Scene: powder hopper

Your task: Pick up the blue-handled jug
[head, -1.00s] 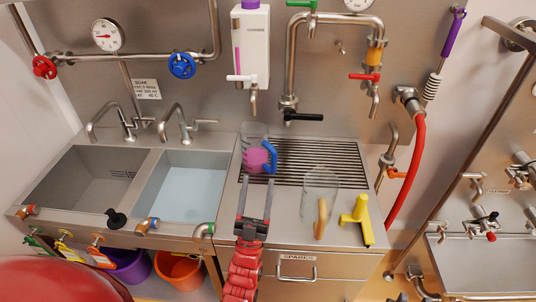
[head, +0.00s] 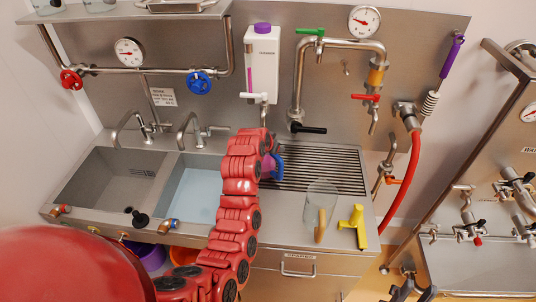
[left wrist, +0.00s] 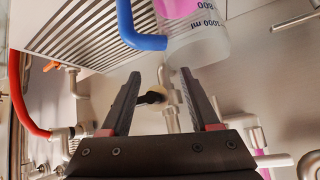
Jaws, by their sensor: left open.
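The blue-handled jug (head: 267,164) stands on the drain grille, mostly hidden behind my left arm in the head view. Its blue handle (head: 277,167) shows to the right of the arm. In the left wrist view the clear jug (left wrist: 208,46), with pink contents and printed volume marks, and its handle (left wrist: 136,30) are at the top. My left gripper (left wrist: 162,76) is open and empty, its fingertips just short of the jug and handle in that picture. In the head view it is hidden by its arm. My right gripper (head: 408,284) is low at the bottom edge, its jaws unclear.
A clear jug with a tan handle (head: 320,205) and a yellow tool (head: 354,226) stand on the counter, right of the arm. A white dispenser (head: 262,62) hangs behind. Two sink basins (head: 192,190) are at the left. A red hose (head: 404,185) runs at the right.

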